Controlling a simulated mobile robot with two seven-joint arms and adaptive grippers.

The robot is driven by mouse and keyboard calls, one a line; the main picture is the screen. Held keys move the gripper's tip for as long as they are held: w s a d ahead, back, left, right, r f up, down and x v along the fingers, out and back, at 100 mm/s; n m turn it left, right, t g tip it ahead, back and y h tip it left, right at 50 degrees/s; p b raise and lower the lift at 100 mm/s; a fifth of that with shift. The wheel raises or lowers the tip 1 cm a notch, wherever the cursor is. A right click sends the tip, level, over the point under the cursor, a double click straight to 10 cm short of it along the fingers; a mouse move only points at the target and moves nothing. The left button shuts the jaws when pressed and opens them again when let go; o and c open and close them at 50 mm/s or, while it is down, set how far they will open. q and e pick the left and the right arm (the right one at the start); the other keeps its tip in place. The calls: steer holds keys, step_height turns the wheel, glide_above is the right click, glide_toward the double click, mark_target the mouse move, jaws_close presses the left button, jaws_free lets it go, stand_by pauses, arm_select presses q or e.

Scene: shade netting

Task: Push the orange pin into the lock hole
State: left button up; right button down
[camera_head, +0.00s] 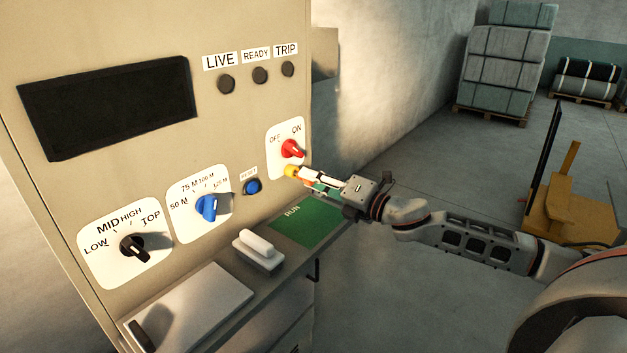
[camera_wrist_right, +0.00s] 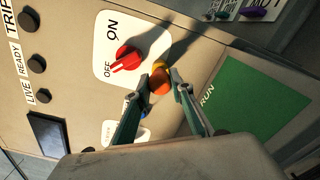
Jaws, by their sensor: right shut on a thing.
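My right gripper (camera_head: 309,177) is at the panel face, just below the red OFF/ON knob (camera_head: 291,149). It is shut on the orange pin (camera_wrist_right: 159,83), whose rounded orange end shows between the fingertips (camera_wrist_right: 165,84) in the right wrist view. A yellow round part (camera_head: 290,170) lies at the panel side of the pin. I cannot tell whether it belongs to the pin or to the panel. The lock hole itself is hidden behind the pin and fingers, so how deep the pin sits cannot be seen. My left gripper is not in view.
The blue RESET button (camera_head: 252,187) is left of the gripper. A green RUN plate (camera_head: 308,224) lies on the ledge below, with a white handled block (camera_head: 259,249) beside it. Blue (camera_head: 206,207) and black (camera_head: 133,247) knobs are farther left. Open floor lies right of the cabinet.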

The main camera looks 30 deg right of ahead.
steer(key=shift+w+a, duration=0.3)
steer(key=shift+w, duration=0.3)
stand_by(0.3)
steer(key=c, duration=1.7)
jaws_free()
steer(key=v, duration=1.2)
